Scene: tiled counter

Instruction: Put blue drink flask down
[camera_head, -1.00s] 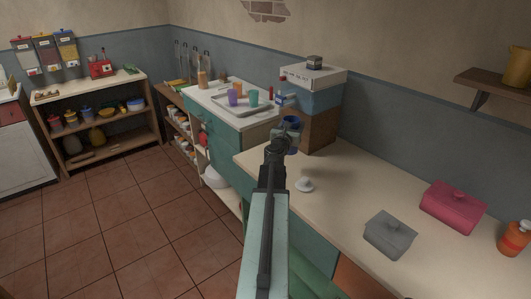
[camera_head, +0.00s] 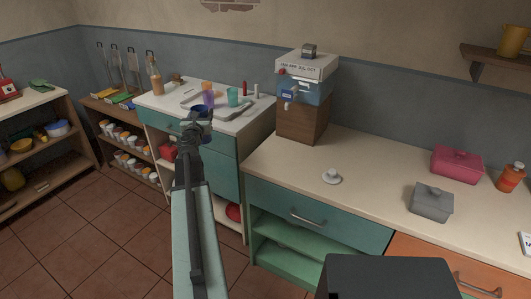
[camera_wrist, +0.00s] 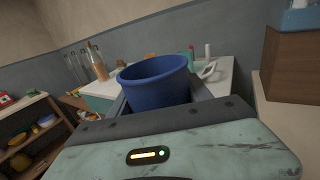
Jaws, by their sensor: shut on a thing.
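The blue drink flask (camera_wrist: 158,84) is held upright between the jaws of my gripper in the wrist view, its open rim facing up. In the head view the blue flask (camera_head: 199,108) shows small at the end of my arm, and my gripper (camera_head: 195,118) is shut on it. My gripper is seen in front of the teal cabinet with the tray on top. The flask's lower part is hidden by the gripper. I cannot tell how high it is above the counter.
A water dispenser (camera_head: 305,80) stands on a wooden box (camera_head: 302,118). The right counter holds a small white cup (camera_head: 331,176), a grey box (camera_head: 431,201) and a pink box (camera_head: 457,163); its front left is clear.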

